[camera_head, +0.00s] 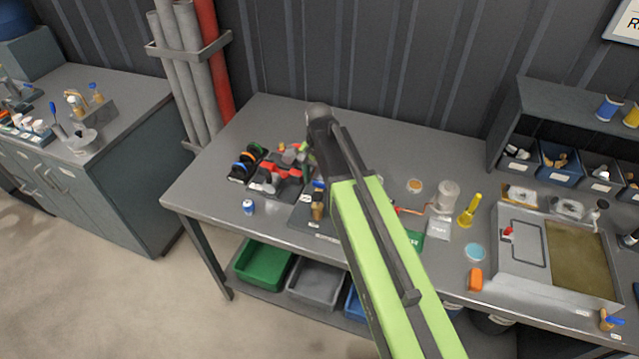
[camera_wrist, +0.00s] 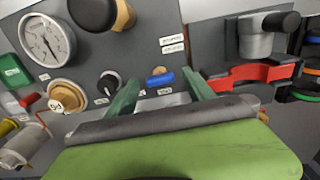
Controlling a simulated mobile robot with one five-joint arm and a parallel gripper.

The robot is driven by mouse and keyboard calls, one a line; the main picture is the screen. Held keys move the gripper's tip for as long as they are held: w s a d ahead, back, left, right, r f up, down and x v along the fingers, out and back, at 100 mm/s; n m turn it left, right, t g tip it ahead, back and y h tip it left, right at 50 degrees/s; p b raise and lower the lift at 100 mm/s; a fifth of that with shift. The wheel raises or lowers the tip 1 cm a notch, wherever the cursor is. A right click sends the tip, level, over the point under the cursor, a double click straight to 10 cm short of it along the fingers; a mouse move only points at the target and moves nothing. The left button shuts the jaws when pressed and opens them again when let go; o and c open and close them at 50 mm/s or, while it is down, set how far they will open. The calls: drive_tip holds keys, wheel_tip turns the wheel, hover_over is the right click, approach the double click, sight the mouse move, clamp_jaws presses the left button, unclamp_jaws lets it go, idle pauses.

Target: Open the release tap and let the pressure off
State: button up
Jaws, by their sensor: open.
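In the wrist view a small blue handle (camera_wrist: 159,77) sits on a dark panel, with a small label below it. I cannot read which part is the release tap. My gripper (camera_wrist: 160,80) is open, with its two green fingers on either side of the blue handle and nothing held. I cannot tell whether the fingers touch it. A round pressure gauge (camera_wrist: 47,40), a black knob (camera_wrist: 109,82) and a tan knob (camera_wrist: 67,95) are to the left. In the head view my arm covers much of the panel, and the fingers are hard to make out.
A red holder (camera_wrist: 250,75) with a grey cylinder (camera_wrist: 256,40) stands close to the right. In the head view a can (camera_head: 248,207) stands at the bench (camera_head: 205,190) front, a yellow bottle (camera_head: 469,210) and a metal tray (camera_head: 510,275) to the right.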

clamp_jaws()
